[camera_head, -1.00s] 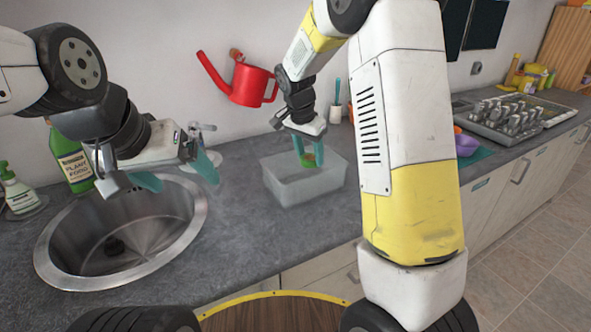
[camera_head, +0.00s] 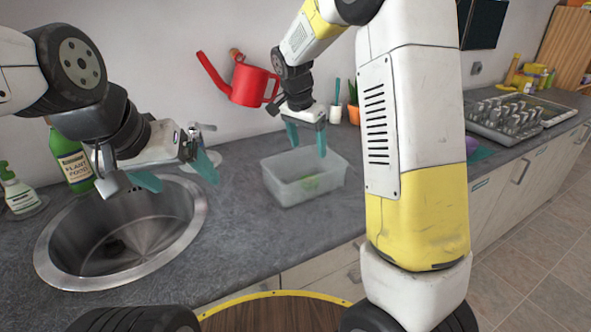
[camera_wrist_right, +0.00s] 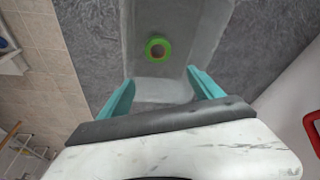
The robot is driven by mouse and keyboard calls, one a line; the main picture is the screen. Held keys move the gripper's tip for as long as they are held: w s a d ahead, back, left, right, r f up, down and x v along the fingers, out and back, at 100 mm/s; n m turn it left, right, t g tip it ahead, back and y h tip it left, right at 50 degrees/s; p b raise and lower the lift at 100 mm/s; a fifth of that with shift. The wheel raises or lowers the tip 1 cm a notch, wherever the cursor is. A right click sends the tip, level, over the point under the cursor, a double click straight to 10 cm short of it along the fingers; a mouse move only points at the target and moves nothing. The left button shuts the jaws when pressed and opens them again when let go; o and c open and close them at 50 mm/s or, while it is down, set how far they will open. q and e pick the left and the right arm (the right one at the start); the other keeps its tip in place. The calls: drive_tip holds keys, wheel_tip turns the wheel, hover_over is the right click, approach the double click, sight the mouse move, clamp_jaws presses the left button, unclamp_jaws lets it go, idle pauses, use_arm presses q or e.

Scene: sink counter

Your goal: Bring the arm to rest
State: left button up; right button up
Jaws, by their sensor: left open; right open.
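My right gripper (camera_head: 307,141) is open and empty above the clear plastic box (camera_head: 332,185) on the counter. In the right wrist view its two teal fingers (camera_wrist_right: 161,92) are spread wide, with the box (camera_wrist_right: 208,28) beyond them. A green ring-shaped item with a brown middle (camera_wrist_right: 158,49) lies in the box. My left gripper (camera_head: 177,173) is open and empty over the back rim of the round sink.
The steel sink (camera_head: 62,268) is at the left. A plant food bottle (camera_head: 73,164) and a spray bottle (camera_head: 17,191) stand behind it. A red watering can (camera_head: 248,84) is by the wall. A potted plant (camera_head: 353,113) stands behind my right arm. The counter between sink and box is clear.

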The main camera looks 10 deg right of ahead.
drive_tip(key=shift+v, duration=1.9)
drive_tip(key=shift+r, duration=0.1)
drive_tip(key=s+d+r+n+t+y, duration=0.1)
drive_tip(key=s+r+n, duration=0.1)
drive_tip(key=s, duration=0.7)
drive_tip(key=s+d+r+n+t+y, duration=0.1)
drive_tip(key=s+n, duration=0.3)
drive_tip(key=s, duration=0.5)
drive_tip(key=s+d+r+n+t+y, duration=0.1)
drive_tip(key=s+r+n+t+y, duration=0.1)
drive_tip(key=s, duration=0.7)
drive_tip(key=shift+d+r+n, duration=0.2)
drive_tip(key=shift+r+n, duration=0.15)
drive_tip(key=shift+n, duration=0.45)
